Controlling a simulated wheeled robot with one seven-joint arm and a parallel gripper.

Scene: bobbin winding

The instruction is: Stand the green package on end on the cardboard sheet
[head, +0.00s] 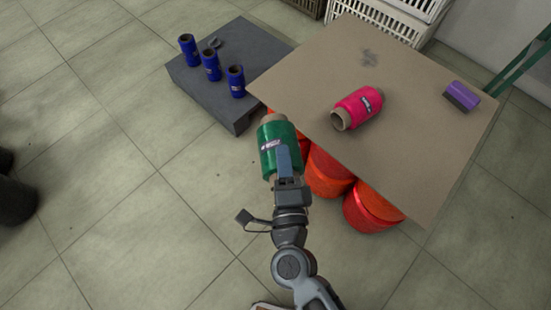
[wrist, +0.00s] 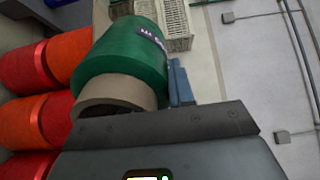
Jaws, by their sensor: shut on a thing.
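The green package (head: 277,148) is a green wound bobbin on a tan cardboard core. My gripper (head: 286,163) is shut on it and holds it off the floor, left of the near-left edge of the cardboard sheet (head: 430,165). In the head view one core end points away from my arm; its exact tilt is hard to tell. In the wrist view the green package (wrist: 125,55) sits beside a gripper finger (wrist: 180,84), its tan core end toward the camera. The other finger is hidden. The sheet lies flat on several orange-red bobbins (head: 368,207).
On the sheet, a pink bobbin (head: 358,107) lies on its side near the middle and a purple object (head: 461,96) lies near the right edge. The sheet's front part is bare. A grey slab (head: 215,90) holds three blue bobbins (head: 211,65). White crates (head: 390,25) stand behind.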

